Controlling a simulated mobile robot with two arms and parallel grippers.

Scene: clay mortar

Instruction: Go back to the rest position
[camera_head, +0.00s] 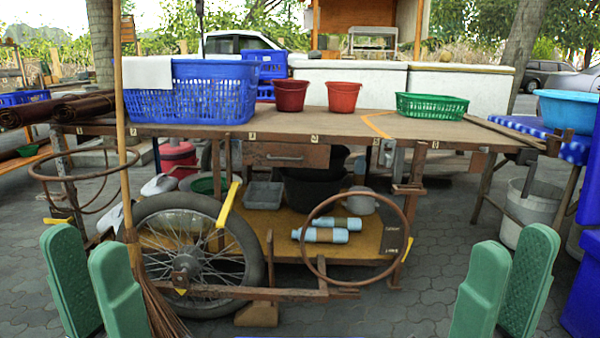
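My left gripper (92,275) shows at the bottom left with two green fingers apart and nothing between them. My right gripper (505,285) shows at the bottom right, also with its green fingers apart and empty. Both grippers are raised in front of the cart, one on each side, and touch nothing that I can see. The cart's wooden top (330,122) lies beyond and between them. My arms behind the fingers are out of view.
A blue basket (190,95), two red pots (291,95) (342,97) and a green basket (431,107) stand on the cart. A wheel (195,255), a broom (150,300) and a metal ring (358,240) are in front. Blue bins (583,285) stand at the right.

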